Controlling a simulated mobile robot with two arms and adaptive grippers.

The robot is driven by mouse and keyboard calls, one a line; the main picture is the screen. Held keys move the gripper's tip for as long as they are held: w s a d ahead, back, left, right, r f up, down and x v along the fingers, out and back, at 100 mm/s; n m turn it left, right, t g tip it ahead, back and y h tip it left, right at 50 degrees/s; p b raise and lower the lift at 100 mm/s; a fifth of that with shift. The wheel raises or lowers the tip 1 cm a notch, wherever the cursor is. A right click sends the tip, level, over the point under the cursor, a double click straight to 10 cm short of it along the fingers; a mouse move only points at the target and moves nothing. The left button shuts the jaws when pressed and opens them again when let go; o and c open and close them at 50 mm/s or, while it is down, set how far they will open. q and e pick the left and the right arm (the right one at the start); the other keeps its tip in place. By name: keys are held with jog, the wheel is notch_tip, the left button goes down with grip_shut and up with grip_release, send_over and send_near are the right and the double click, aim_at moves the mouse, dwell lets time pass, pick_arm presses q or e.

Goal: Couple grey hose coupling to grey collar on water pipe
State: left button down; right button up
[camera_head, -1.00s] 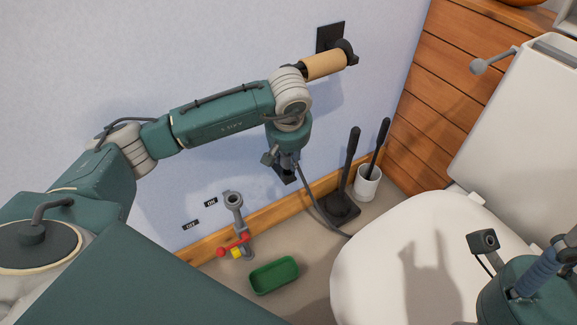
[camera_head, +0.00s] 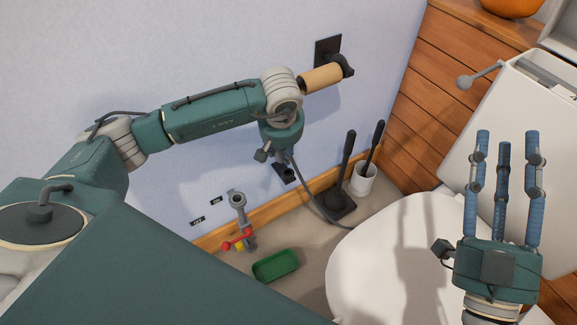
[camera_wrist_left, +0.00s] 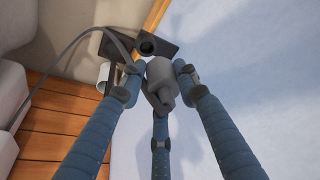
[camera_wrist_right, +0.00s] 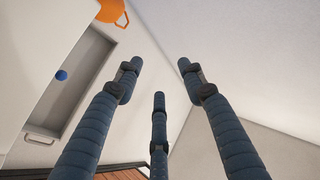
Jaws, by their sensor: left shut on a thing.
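The grey hose coupling (camera_wrist_left: 161,82) sits between the fingers of my left gripper (camera_wrist_left: 158,75) in the left wrist view. In the head view, my left gripper (camera_head: 285,160) hangs near the wall, its fingers mostly hidden by the arm. The grey hose (camera_head: 318,205) runs from it down to the floor. The water pipe (camera_head: 243,222) stands upright by the wall, to the left of and below that gripper. Its open grey collar (camera_head: 236,198) is at the top, apart from the coupling. My right gripper (camera_head: 504,145) is open and empty, fingers pointing up.
The pipe has a red valve handle (camera_head: 238,242). A green tray (camera_head: 275,266) lies in front of it. A plunger (camera_head: 343,185) and a brush in a white cup (camera_head: 364,177) stand to the right. The toilet (camera_head: 375,255) fills the right, below my right gripper.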

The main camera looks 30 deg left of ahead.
pick_arm(q)
jog(key=s+a+p, duration=0.3)
jog(key=s+a, duration=0.4)
jog(key=s, duration=0.6)
jog(key=shift+a, duration=0.35)
pick_arm(e)
notch_tip(320, 180, down, 17)
jog(key=d+g+h, duration=0.2)
jog(key=g+h, duration=0.1)
jog(key=g, duration=0.5)
jog(key=shift+w+f+g, duration=0.2)
jog(key=shift+w+g, duration=0.1)
jog(key=shift+w, duration=0.15)
jog(key=shift+r, duration=0.15)
